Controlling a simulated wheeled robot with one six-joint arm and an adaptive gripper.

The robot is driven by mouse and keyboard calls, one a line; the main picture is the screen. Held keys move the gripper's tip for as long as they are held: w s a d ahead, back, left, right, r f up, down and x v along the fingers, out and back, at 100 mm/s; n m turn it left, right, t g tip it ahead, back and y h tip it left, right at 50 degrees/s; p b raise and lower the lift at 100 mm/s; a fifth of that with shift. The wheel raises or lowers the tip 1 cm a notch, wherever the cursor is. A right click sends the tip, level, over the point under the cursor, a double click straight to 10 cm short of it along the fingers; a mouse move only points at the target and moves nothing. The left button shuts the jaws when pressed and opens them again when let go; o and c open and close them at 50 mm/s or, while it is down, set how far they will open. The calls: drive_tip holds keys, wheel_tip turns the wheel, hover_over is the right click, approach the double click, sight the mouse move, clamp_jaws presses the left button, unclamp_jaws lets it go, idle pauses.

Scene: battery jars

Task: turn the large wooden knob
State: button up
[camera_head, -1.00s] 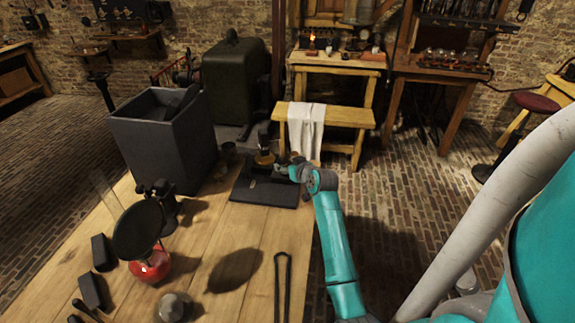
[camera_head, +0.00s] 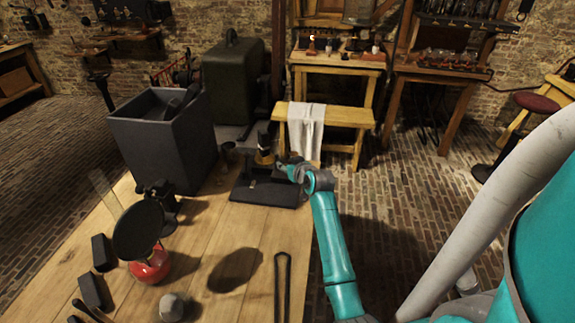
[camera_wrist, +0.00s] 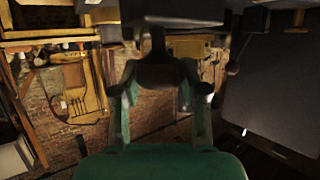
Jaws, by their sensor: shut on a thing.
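A small dark apparatus on a black base (camera_head: 264,192) stands at the far end of the wooden workbench, with an upright brown-orange part (camera_head: 264,157) on it. My gripper (camera_head: 281,162) is at the right side of this apparatus. In the wrist view, my gripper's two fingers (camera_wrist: 162,78) close on a dark rounded piece, which I take to be the large wooden knob (camera_wrist: 160,76). A short dark stem joins it to a dark brown block (camera_wrist: 172,12) above. In the head view the knob is too small and covered to make out.
A grey open box (camera_head: 160,145) stands left of the apparatus. A dark round disc (camera_head: 138,230) over a red base is nearer on the bench (camera_head: 215,215). A long dark tong-like tool (camera_head: 282,285) lies at the front. A bench with white cloth (camera_head: 306,125) stands behind.

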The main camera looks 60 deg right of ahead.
drive_tip(key=m+g+h, duration=0.4)
drive_tip(key=m, duration=0.1)
drive_tip(key=shift+w, duration=0.15)
drive_tip(key=shift+m+g+h, duration=0.5)
drive_tip(key=shift+m+g, duration=0.8)
drive_tip(key=shift+g, duration=0.2)
drive_tip(key=shift+m+g+h, duration=0.5)
drive_tip(key=shift+m+g, duration=0.8)
drive_tip(key=shift+g, duration=0.2)
drive_tip(key=o, duration=1.2)
drive_tip(key=shift+f, duration=0.1)
drive_tip(key=shift+c, duration=0.2)
drive_tip(key=v, duration=1.2)
